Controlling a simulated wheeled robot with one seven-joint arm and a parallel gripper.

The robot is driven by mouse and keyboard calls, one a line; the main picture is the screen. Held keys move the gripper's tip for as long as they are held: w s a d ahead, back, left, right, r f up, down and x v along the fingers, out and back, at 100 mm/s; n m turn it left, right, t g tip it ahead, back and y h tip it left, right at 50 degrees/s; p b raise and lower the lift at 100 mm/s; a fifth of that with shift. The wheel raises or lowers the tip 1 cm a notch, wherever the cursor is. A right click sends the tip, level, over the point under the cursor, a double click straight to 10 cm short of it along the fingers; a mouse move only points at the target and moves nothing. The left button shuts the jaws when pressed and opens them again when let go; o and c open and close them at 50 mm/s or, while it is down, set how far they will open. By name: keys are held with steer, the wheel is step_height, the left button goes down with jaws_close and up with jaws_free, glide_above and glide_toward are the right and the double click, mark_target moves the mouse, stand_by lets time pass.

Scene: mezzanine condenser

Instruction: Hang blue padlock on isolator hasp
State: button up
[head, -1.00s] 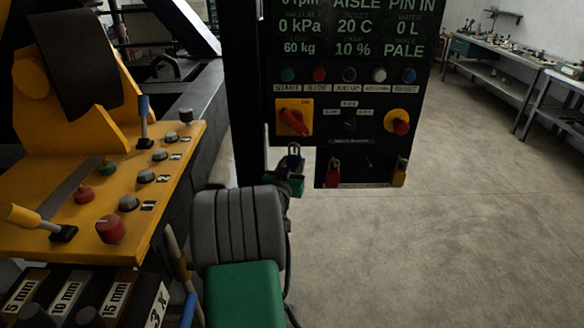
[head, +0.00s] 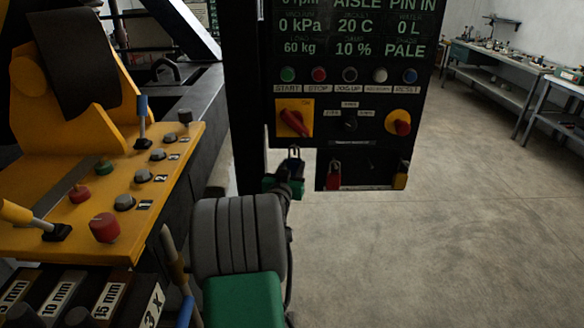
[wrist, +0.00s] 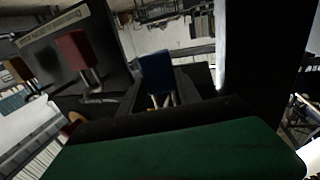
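The blue padlock (head: 295,163) is at my gripper (head: 291,176), beside the lower left of the black control panel. In the wrist view, the blue padlock (wrist: 157,70) sits between dark finger parts, with its pale shackle showing below its body. My gripper appears shut on it. The isolator (head: 293,118) is a red rotary handle on a yellow plate, above the padlock in the head view. The padlock is apart from the handle. I cannot make out the isolator's hasp clearly.
A red padlock (head: 334,176) and a yellow padlock (head: 400,176) hang on the panel's lower part (head: 365,172), right of my gripper. A yellow console (head: 60,215) with knobs and levers stands at left. Open floor (head: 470,250) lies at right, with workbenches (head: 500,68) behind.

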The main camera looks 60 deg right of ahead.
steer(key=o, duration=0.5)
steer(key=shift+o, duration=0.2)
steer(key=shift+a, duration=0.1)
